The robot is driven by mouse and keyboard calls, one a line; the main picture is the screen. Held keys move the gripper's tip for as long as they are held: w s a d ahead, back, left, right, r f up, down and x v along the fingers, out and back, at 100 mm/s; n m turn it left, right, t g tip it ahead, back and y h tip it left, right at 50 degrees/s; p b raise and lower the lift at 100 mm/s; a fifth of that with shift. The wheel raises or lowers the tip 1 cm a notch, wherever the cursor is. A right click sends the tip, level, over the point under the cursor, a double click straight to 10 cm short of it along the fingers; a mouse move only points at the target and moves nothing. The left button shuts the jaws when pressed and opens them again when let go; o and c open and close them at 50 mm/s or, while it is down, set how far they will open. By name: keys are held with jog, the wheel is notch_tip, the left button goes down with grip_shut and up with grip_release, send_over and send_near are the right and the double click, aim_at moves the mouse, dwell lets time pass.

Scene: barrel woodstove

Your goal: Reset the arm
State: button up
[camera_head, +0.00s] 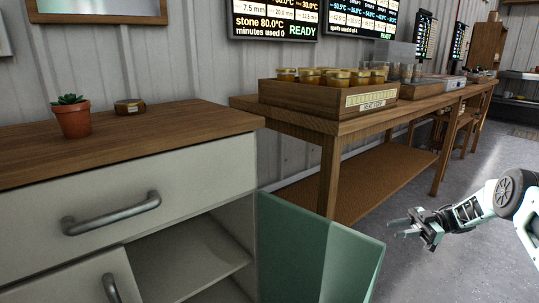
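My gripper (406,226) is at the right of the head view, at the end of my arm, which reaches in from the right edge. Its fingers point left and stand apart with nothing visible between them. It hangs in free air over the grey floor. It is right of a green panel (335,262) and in front of the long wooden table (345,121). My gripper touches nothing that I can see.
A cabinet (150,182) with a wooden top stands at the left, with an open shelf space (190,255). A potted plant (73,117) and a small jar (130,107) stand on it. A wooden crate (325,98) of jars is on the table. Floor (455,255) around my gripper is clear.

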jog(key=w+a+r+m+t+h, duration=0.4)
jog(key=w+r+m+t+h, duration=0.15)
jog(key=r+t, duration=0.2)
jog(key=w+a+r+m+t+h, duration=0.3)
jog(key=w+r+m+t+h, duration=0.3)
jog(key=r, duration=0.3)
jog(key=s+a+f+m+g+h, duration=0.1)
jog(key=s+f+m+g+h, duration=0.25)
jog(key=s, duration=1.35)
jog(key=s+a+m+g+h, duration=0.2)
jog(key=s+m+g+h, duration=0.3)
jog(key=s, duration=1.3)
jog(key=s+a+r+n+g+y, duration=0.3)
jog(key=s+a+n, duration=0.6)
jog(key=s+a, duration=0.8)
notch_tip(320, 180, up, 31)
jog(key=w+a+g+p, duration=0.1)
jog(key=w+p, duration=0.1)
jog(key=p, duration=3)
jog(key=shift+w+a+m, duration=0.15)
jog(key=shift+m, duration=0.25)
jog(key=shift+r, duration=0.1)
